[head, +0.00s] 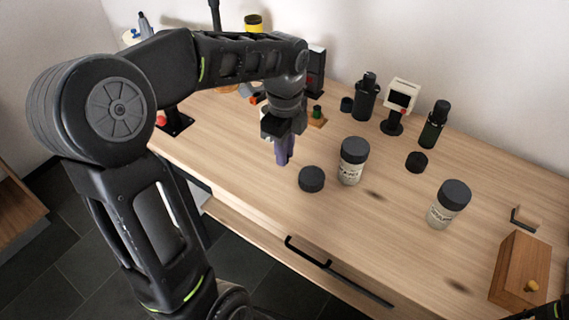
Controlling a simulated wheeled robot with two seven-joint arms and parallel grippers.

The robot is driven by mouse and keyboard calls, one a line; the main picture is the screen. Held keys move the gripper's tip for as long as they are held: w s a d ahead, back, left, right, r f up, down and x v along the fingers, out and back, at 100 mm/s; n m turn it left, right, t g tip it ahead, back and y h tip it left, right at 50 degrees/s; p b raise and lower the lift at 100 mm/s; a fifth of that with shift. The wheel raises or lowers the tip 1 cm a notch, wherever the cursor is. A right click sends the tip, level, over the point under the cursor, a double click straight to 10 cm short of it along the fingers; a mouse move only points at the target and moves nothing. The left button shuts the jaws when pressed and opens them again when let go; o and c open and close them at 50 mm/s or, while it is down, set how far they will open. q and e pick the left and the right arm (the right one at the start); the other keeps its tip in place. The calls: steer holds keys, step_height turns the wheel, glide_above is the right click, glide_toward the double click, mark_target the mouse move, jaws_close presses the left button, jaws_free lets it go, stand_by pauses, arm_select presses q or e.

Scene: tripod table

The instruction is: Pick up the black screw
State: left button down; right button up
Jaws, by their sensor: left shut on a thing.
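My left gripper (284,143) is over the left part of the wooden table and points down. I cannot make out a black screw for certain. A round black cap-like piece (311,179) lies just right of the gripper, apart from it. Another black cap-like piece (416,161) lies further right.
Two black-lidded jars (351,170) (441,215) stand on the table (400,250). Dark bottles (366,97) (433,125) and a small white-framed display (401,97) stand behind. A wooden box (520,270) is at the right. A drawer handle (335,270) runs along the front.

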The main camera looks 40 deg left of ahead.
arm_select(q)
step_height(320, 180, up, 2)
stand_by(0.7)
